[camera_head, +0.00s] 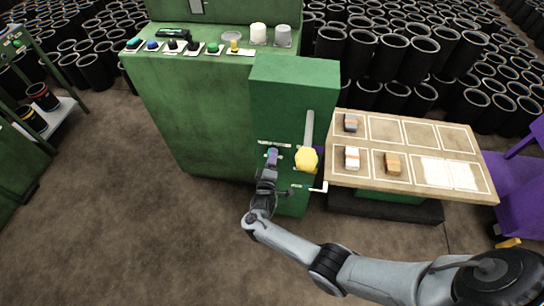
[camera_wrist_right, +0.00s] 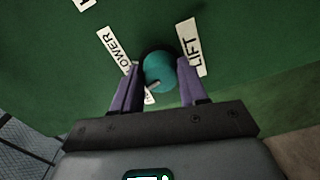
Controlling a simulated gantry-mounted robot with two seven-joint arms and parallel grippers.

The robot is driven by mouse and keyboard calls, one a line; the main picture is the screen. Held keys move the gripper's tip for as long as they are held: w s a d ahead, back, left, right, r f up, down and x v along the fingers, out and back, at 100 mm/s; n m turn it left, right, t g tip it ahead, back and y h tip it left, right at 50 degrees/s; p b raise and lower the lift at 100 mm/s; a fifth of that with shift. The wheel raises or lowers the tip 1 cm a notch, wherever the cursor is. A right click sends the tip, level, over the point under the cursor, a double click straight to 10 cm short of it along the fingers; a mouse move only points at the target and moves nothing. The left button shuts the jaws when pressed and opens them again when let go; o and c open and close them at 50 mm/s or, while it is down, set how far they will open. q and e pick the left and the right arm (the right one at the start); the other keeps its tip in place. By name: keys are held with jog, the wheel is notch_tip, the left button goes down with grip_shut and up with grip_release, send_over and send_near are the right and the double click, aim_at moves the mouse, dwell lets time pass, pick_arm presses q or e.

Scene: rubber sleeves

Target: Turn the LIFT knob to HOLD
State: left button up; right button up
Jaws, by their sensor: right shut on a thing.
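The knob (camera_wrist_right: 160,72) is teal and round with a light pointer mark. In the right wrist view it sits on a green panel between a label reading LIFT (camera_wrist_right: 191,47) and a partly covered label ending in OWER (camera_wrist_right: 117,50). The pointer is aimed at the lower left, toward a small label mostly hidden behind the left finger. My right gripper (camera_wrist_right: 160,90) has its purple fingers on both sides of the knob, shut on it. In the head view my right gripper (camera_head: 272,158) is at the front of the green cabinet (camera_head: 290,90). My left gripper is not in view.
A yellow rounded knob or handle (camera_head: 306,159) stands just right of my right gripper. A wooden board (camera_head: 408,147) with marked cells and several small blocks lies further right. A green console (camera_head: 200,110) with buttons stands behind. Open floor lies to the left.

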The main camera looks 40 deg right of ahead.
jog(key=shift+n+p, duration=0.35)
jog(key=shift+n, duration=0.75)
jog(key=o, duration=1.1)
jog(key=shift+c, duration=0.2)
jog(key=shift+s+a, duration=0.1)
